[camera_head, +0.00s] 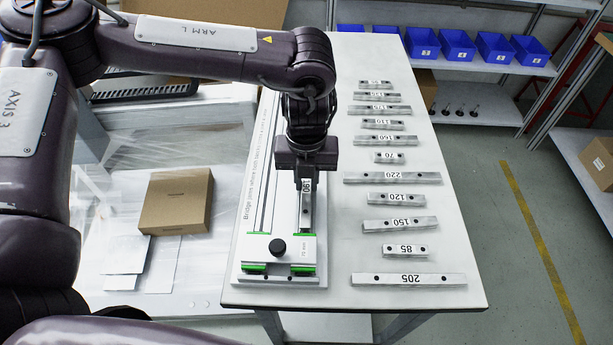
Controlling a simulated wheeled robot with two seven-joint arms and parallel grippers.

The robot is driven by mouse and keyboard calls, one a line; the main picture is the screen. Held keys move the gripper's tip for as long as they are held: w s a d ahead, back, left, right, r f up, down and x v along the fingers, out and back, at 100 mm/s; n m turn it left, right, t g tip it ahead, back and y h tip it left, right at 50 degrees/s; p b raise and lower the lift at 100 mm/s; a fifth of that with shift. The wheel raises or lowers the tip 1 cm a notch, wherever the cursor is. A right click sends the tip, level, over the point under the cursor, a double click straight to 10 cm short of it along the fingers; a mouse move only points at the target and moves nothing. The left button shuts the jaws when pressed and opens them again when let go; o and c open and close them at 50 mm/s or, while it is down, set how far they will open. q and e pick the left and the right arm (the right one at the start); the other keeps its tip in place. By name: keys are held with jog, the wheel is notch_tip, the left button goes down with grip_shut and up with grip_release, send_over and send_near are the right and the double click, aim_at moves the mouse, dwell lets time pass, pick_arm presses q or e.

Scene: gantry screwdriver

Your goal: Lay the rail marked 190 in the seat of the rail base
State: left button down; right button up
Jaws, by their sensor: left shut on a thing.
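The rail marked 190 (306,212) is a grey metal bar with its label facing up, turned lengthwise along the rail base. My left gripper (306,181) points down and is shut on this rail near its label. The rail base (248,222) is a long light fixture along the table's left side, with printed text, a black knob and green-edged blocks at its near end. The rail is over the base's right side, its near end close to the block marked 70 mm. I cannot tell whether it touches the seat; my gripper and arm hide its far part. My right gripper is out of view.
Several other marked rails, such as 220 (392,178) and 205 (408,280), lie in a column on the white table (440,235) right of the base. A cardboard box (176,201) lies at the left. Blue bins (457,45) stand on a shelf at the back.

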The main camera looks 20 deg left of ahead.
aim_at(306, 184)
pick_arm(q)
jog(key=shift+f, duration=0.15)
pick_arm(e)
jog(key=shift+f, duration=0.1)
pick_arm(q)
jog(key=c, duration=1.3)
grip_release()
jog(key=shift+o, duration=0.2)
notch_tip(306, 184, up, 8)
jog(key=shift+f, duration=0.1)
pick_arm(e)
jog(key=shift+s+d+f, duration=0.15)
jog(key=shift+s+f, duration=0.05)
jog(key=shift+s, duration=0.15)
